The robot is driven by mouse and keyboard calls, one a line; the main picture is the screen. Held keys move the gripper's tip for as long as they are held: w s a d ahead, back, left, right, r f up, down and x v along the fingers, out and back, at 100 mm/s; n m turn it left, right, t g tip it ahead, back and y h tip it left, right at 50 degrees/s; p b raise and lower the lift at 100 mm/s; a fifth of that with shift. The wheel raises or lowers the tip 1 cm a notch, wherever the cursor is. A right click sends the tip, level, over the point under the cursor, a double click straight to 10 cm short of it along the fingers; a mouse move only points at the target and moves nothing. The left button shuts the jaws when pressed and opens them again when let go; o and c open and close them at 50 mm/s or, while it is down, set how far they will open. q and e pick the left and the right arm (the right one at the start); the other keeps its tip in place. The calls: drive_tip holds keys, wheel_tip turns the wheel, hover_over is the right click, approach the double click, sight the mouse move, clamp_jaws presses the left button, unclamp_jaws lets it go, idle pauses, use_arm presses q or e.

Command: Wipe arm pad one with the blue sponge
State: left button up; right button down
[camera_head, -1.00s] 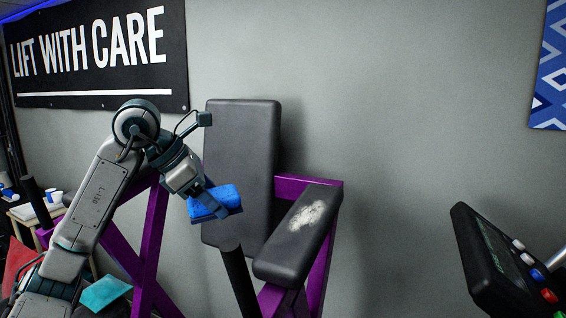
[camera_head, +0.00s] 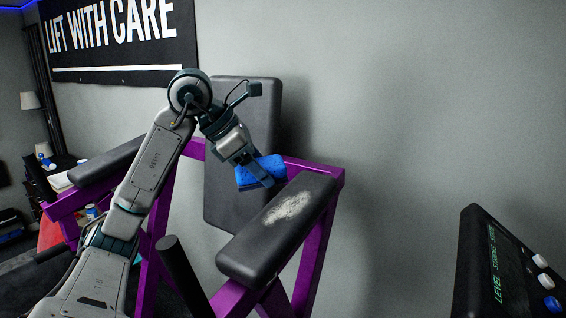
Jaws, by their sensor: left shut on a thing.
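The blue sponge (camera_head: 250,174) is held in my left gripper (camera_head: 262,180), which is shut on it. The gripper and sponge are in the air, up and left of a pale white smudge (camera_head: 288,208) on a black arm pad (camera_head: 262,240). The sponge looks apart from the pad. A second black arm pad (camera_head: 106,160) is at the left, partly behind my left arm. I cannot tell which pad is number one. My right gripper does not show.
The pads sit on a purple frame (camera_head: 314,245) with a black backrest (camera_head: 235,205). A black post (camera_head: 180,272) stands in front. A console with buttons (camera_head: 505,275) is at lower right. The wall to the right is bare.

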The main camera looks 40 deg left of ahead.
sight(256, 183)
use_arm(q)
drive_tip(key=shift+w+d+f, duration=0.1)
drive_tip(key=shift+w+f, duration=0.15)
drive_tip(key=shift+w, duration=0.1)
drive_tip(key=shift+f, duration=0.35)
drive_tip(key=shift+s+a+f+b, duration=0.15)
drive_tip(key=shift+s+a+f, duration=0.15)
drive_tip(key=shift+f, duration=0.3)
drive_tip(key=shift+s+a+f+b, duration=0.2)
drive_tip(key=shift+s+f, duration=0.15)
drive_tip(key=shift+f, duration=0.25)
drive_tip(key=shift+b+x, duration=0.3)
drive_tip(key=shift+x, duration=0.85)
drive_tip(key=shift+w+f, duration=0.2)
drive_tip(key=shift+w, duration=0.05)
drive_tip(key=shift+s+a+r, duration=0.1)
drive_tip(key=shift+s+a, duration=0.15)
drive_tip(key=shift+s, duration=0.15)
drive_tip(key=shift+w+d, duration=0.15)
drive_tip(key=shift+w, duration=0.05)
drive_tip(key=shift+s+f, duration=0.1)
drive_tip(key=shift+f, duration=0.2)
